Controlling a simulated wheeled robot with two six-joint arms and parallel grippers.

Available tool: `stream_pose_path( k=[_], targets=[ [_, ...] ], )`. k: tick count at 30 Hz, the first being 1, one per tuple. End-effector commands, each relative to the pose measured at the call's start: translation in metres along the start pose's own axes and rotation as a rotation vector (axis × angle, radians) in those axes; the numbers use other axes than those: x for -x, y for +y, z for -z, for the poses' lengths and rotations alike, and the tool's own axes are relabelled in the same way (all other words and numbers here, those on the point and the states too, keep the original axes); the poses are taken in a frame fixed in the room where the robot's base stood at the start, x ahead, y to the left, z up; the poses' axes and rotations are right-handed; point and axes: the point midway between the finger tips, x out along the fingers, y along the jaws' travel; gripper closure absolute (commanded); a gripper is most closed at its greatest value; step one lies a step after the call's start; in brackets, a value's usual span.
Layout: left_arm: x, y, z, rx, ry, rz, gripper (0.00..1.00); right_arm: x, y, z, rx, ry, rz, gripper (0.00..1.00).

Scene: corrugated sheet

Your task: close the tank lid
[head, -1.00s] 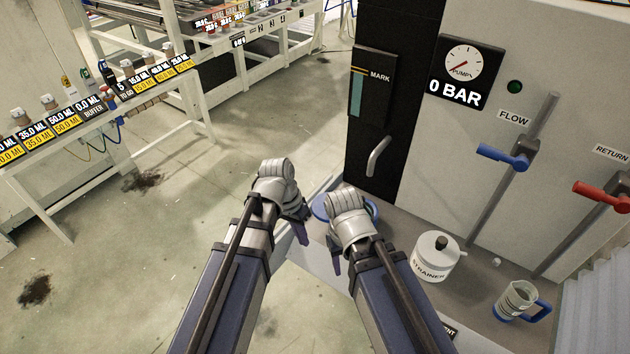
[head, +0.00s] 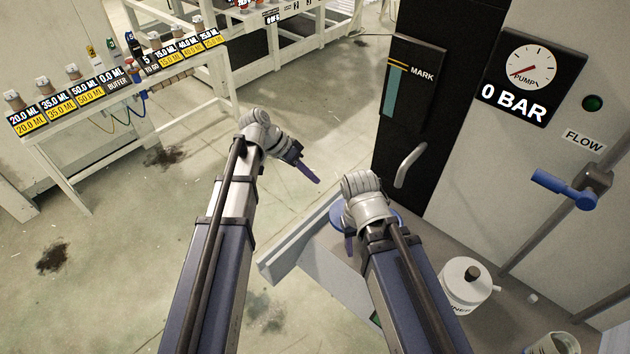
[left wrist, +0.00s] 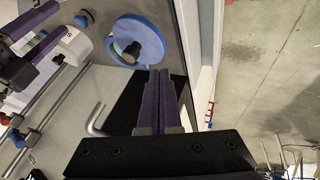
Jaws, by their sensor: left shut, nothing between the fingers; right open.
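A round blue lid (left wrist: 140,40) with a dark grey knob shows at the top of the left wrist view, over a grey surface. In the head view only parts of its blue rim (head: 338,217) show behind my right wrist.
A black panel with a MARK gauge (head: 411,85) and a silver handle (head: 409,165) stands behind the lid. A white strainer pot (head: 466,283) and a clear jug (head: 553,344) stand to the right. A blue valve lever (head: 565,186) sticks out.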

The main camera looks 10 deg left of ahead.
Motion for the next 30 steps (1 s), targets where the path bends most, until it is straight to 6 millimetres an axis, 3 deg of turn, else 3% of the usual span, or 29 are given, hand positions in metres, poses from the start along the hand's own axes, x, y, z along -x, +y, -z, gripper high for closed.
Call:
stream_pose_path(
  k=[1,13,21,30],
  targets=[
    [-0.015,-0.003,-0.003,-0.001,0.0,0.0,1.0,-0.015,-0.001,0.001,0.0,0.0,0.0,0.5],
    [-0.081,-0.003,-0.003,0.0,-0.001,0.0,1.0,-0.067,-0.006,0.004,-0.001,0.0,0.0,0.5],
    [-0.091,0.029,-0.001,0.001,-0.001,0.001,1.0,-0.06,-0.006,0.004,-0.001,0.0,0.0,0.5],
    [-0.094,0.035,0.0,0.002,-0.001,0.001,1.0,-0.06,-0.006,0.004,-0.001,0.0,0.0,0.5]
  ],
)
